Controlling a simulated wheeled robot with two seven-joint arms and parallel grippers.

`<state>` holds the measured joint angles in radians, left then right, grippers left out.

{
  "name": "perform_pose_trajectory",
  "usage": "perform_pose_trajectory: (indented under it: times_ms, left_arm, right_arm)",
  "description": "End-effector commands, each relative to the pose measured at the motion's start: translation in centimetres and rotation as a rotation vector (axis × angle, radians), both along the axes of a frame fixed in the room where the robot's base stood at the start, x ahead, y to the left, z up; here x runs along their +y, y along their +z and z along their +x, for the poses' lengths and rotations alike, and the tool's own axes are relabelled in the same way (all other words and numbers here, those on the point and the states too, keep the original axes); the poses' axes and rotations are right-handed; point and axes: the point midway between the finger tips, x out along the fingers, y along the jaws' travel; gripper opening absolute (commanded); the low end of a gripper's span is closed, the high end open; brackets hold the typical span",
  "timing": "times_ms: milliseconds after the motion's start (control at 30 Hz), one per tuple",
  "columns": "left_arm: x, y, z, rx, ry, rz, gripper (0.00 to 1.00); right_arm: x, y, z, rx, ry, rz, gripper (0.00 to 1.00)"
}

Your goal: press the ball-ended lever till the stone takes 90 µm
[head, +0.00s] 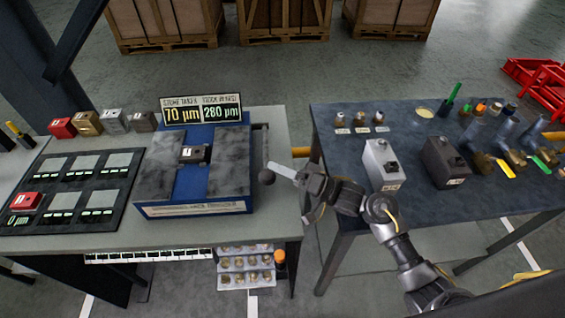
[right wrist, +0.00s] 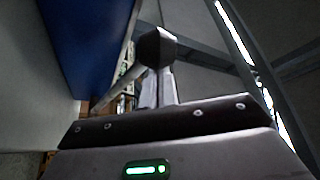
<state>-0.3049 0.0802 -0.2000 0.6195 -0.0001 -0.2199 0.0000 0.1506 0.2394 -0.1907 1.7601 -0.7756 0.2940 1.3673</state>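The blue machine (head: 190,208) with grey stone-like slabs stands on the left bench, with a small dark block (head: 195,153) in its middle. Its sign (head: 202,109) reads 70 µm on the left, under the stone label, and 280 µm on the right. In the right wrist view the ball (right wrist: 157,45) is just beyond the fingertips; contact is unclear. My left gripper is out of view.
A black tray (head: 135,178) with grey pads and a red block (head: 25,201) lies left of the machine. Several small blocks line the back. A right-hand table (head: 415,200) holds two grey units and various tools. A gap separates the benches.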

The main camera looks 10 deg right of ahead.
Motion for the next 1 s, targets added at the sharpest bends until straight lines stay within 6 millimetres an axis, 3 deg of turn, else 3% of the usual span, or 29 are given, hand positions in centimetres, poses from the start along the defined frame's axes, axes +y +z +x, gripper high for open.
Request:
perform_pose_trajectory:
  times_ms: [1000]
  left_arm:
    - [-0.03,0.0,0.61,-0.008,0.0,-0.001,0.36]
  right_arm:
    - [0.16,-0.12,-0.34,0.004,0.008,0.0,0.0]
